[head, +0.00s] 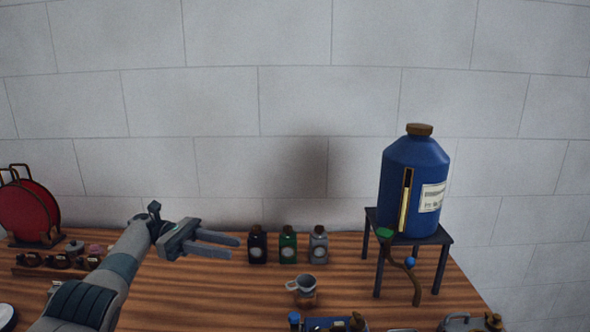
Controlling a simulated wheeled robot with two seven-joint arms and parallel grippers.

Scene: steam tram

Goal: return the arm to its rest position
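My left arm comes in from the lower left, and its gripper (235,247) is held out over the wooden table, pointing right. Its two fingers are apart with nothing visible between them, so it is open and empty. The fingertips show just left of a black bottle (257,247) in the picture, and I see no clear contact. My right gripper is out of view.
A green bottle (288,246) and a grey bottle (318,246) stand beside the black one. A small metal cup (305,284) is in front. A blue tank (413,185) sits on a dark stand (443,239) at right. A red reel (28,211) is far left.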

